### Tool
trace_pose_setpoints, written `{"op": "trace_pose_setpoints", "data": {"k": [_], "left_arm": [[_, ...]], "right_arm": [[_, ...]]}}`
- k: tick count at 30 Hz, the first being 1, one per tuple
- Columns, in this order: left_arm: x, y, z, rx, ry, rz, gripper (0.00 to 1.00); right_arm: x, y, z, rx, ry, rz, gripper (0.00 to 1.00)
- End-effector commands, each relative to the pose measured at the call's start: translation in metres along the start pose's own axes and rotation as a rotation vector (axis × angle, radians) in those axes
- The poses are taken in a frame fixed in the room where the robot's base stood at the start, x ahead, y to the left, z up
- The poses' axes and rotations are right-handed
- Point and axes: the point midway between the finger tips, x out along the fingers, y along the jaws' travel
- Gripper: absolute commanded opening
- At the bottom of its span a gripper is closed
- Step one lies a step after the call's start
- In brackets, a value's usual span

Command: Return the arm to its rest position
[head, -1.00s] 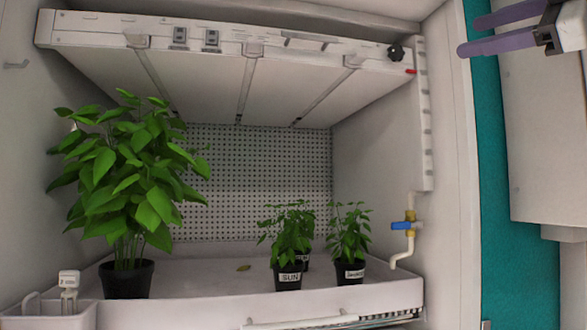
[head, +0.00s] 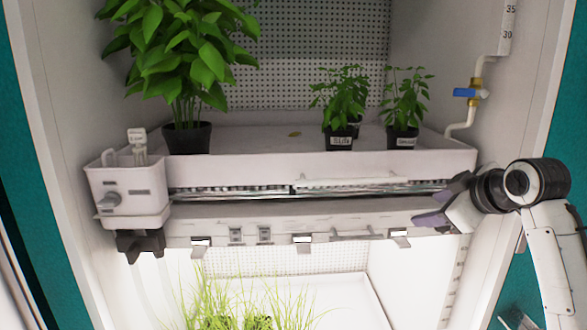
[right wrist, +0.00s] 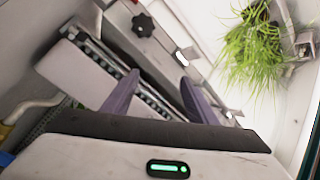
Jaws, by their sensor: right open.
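My right gripper (head: 437,200) is at the right of the head view, at the front edge of the chamber by the lower shelf panel (head: 330,219). Its purple fingers are apart with nothing between them. In the right wrist view, the two fingers of this gripper (right wrist: 158,90) stand apart in front of the shelf front; I cannot tell whether they touch it. My white and black right arm (head: 548,225) rises from the lower right corner. My left gripper is not in view.
Above the gripper, a white tray (head: 330,165) holds a tall leafy plant (head: 180,45) and small potted plants (head: 403,100). A blue-handled valve (head: 465,92) is at right. Grassy plants (head: 250,300) stand in the lit chamber below. A white box (head: 128,185) hangs at left.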

Motion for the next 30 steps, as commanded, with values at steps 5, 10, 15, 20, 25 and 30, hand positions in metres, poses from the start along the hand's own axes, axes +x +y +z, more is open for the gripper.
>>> {"op": "trace_pose_setpoints", "data": {"k": [5, 10, 15, 20, 25, 30], "left_arm": [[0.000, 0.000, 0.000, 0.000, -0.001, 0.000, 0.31], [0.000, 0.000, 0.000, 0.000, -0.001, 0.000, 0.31], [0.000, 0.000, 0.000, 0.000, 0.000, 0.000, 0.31], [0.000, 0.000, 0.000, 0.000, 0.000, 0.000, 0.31], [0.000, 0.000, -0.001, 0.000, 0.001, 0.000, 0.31], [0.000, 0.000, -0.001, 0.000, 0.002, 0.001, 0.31]], "right_arm": [[0.031, -0.109, 0.091, 0.091, -0.139, -0.080, 0.53], [0.023, -0.205, 0.171, 0.195, -0.261, -0.136, 0.53], [-0.013, -0.290, 0.240, 0.315, -0.384, -0.176, 0.53], [-0.057, -0.345, 0.284, 0.415, -0.481, -0.192, 0.53], [-0.097, -0.380, 0.312, 0.497, -0.561, -0.196, 0.53], [-0.136, -0.405, 0.332, 0.567, -0.632, -0.192, 0.53]]}}
